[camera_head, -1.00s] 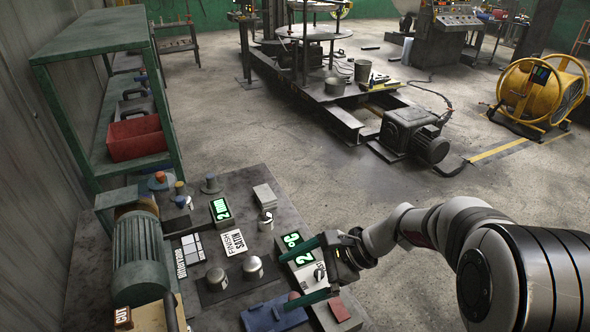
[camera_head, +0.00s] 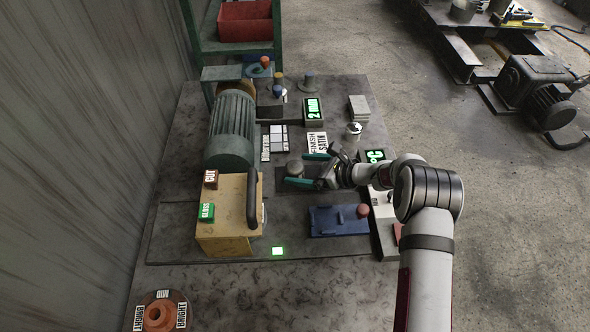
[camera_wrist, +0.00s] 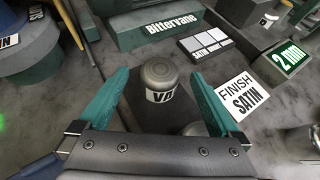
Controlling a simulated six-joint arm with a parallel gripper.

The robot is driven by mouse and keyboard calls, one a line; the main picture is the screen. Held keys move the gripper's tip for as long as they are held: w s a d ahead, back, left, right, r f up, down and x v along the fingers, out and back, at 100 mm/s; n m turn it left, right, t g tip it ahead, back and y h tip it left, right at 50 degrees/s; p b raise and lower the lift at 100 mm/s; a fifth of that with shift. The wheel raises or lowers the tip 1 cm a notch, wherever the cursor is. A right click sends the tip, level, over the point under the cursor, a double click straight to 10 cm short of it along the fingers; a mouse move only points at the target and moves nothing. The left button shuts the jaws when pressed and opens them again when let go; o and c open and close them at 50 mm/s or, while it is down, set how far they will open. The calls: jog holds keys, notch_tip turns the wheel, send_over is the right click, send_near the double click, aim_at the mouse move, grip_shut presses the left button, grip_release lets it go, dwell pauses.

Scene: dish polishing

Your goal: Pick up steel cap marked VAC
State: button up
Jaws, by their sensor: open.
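The steel cap marked VA, the rest of its label cut off from sight, stands upright on a dark pad in the wrist view (camera_wrist: 158,74). It also shows in the head view (camera_head: 294,167). My gripper (camera_wrist: 157,88) is open, with its green fingers on either side of this cap and apart from it. In the head view my gripper (camera_head: 303,169) reaches in from the right, low over the pad. A second steel cap (camera_wrist: 194,130) is mostly hidden behind my gripper's body in the wrist view.
A FINISH SATIN card (camera_wrist: 242,95) and a green 2 mm block (camera_wrist: 282,62) lie to the right. The Bittervane motor base (camera_wrist: 165,27) stands beyond the cap.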

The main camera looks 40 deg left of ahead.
jog(key=shift+s+a+f, duration=0.1)
jog(key=shift+a+f, duration=0.15)
jog(key=shift+a, duration=0.25)
grip_shut()
